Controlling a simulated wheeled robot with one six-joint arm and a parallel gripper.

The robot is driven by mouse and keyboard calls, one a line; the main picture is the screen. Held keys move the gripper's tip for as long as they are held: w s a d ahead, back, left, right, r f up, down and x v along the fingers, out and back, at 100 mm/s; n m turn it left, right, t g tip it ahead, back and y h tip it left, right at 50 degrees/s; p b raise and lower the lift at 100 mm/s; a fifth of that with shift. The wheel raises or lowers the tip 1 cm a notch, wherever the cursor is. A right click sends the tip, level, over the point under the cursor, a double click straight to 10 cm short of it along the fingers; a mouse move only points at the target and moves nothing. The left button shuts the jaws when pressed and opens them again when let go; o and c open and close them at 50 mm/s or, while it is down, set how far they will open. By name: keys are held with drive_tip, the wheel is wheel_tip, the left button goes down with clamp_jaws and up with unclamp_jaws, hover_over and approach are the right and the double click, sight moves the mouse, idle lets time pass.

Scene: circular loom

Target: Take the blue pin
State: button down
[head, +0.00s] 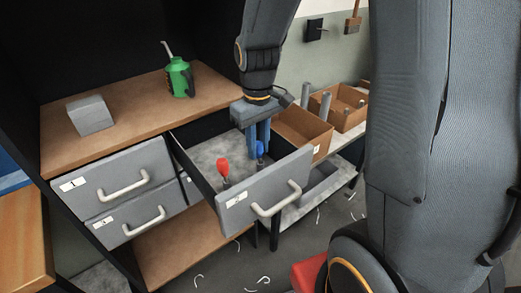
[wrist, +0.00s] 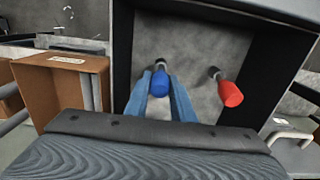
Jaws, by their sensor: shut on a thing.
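The blue pin (head: 260,149) is in the open drawer (head: 266,187), between the blue fingers of my gripper (head: 259,136). In the wrist view the blue pin (wrist: 160,84) has a thick blue head and a thin grey tip. My gripper (wrist: 161,98) reaches down into the drawer and is shut on the blue pin. Whether the pin touches the drawer floor is hard to tell. A red pin (head: 223,167) stands to the left in the drawer; it also shows at the right in the wrist view (wrist: 228,92).
Closed drawers (head: 118,184) are to the left. A green oil can (head: 180,78) and a grey block (head: 90,115) are on the wooden top. Cardboard boxes (head: 302,133) stand on a bench right of the drawer. The drawer walls surround my gripper closely.

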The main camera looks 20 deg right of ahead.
drive_tip(key=shift+s+r+p, duration=0.15)
drive_tip(key=shift+r+p, duration=0.45)
drive_tip(key=shift+p, duration=0.1)
drive_tip(key=shift+r, duration=0.1)
wheel_tip(320, 180, up, 4)
drive_tip(key=p, duration=0.4)
